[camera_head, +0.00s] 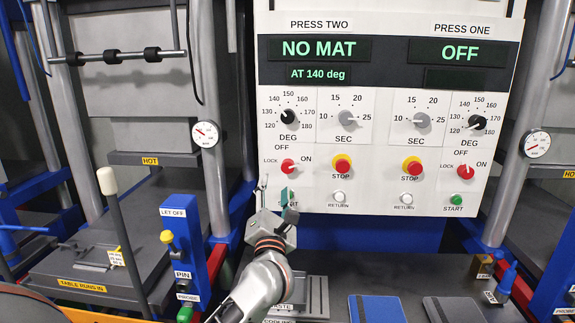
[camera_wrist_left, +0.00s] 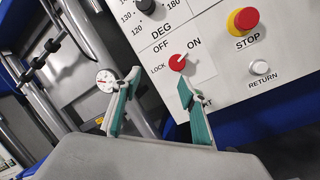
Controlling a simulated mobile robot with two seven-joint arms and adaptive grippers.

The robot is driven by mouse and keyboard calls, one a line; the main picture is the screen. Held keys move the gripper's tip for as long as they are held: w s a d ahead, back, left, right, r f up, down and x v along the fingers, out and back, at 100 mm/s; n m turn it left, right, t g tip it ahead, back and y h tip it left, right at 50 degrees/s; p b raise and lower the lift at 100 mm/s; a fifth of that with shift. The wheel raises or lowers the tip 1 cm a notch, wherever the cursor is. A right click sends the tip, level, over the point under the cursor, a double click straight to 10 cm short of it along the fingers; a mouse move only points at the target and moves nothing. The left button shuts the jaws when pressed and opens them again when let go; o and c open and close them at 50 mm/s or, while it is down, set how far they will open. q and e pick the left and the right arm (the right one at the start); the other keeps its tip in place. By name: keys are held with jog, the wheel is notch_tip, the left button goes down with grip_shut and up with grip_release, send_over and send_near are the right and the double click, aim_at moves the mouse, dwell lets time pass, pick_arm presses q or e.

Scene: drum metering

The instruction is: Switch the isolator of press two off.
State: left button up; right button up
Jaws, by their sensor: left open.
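The press two isolator is a red knob (camera_head: 288,166) on the left of the white panel, marked OFF, ON and LOCK. Its pale pointer points right, toward ON; the knob also shows in the left wrist view (camera_wrist_left: 177,62). The display (camera_head: 315,50) above reads NO MAT, AT 140 deg. My left gripper (camera_head: 277,190) is open and empty just below the knob, its teal-padded fingers partly covering the START label. In the left wrist view the open fingers (camera_wrist_left: 158,82) are below and left of the knob, apart from it. My right gripper is not in view.
A red-and-yellow STOP button (camera_head: 342,165) and a white RETURN button (camera_head: 339,197) sit right of the isolator. Press one's isolator (camera_head: 463,170) is at the panel's right. A blue LET OFF post (camera_head: 184,240) stands left of my arm. A pressure gauge (camera_head: 205,134) is left of the panel.

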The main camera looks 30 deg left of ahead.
aim_at(288, 167)
pick_arm(q)
jog(key=w+a+n+h, duration=0.1)
jog(key=w, duration=0.2)
jog(key=w+r+n+g+h+p, duration=0.1)
jog(key=w, duration=0.3)
jog(key=w+a+n+g, duration=0.1)
jog(key=w+n, duration=0.1)
jog(key=w, duration=0.2)
jog(key=shift+a+r+h+p, duration=0.3)
jog(key=shift+h+p, duration=0.05)
jog(key=shift+h, duration=0.05)
jog(key=c, duration=1.1)
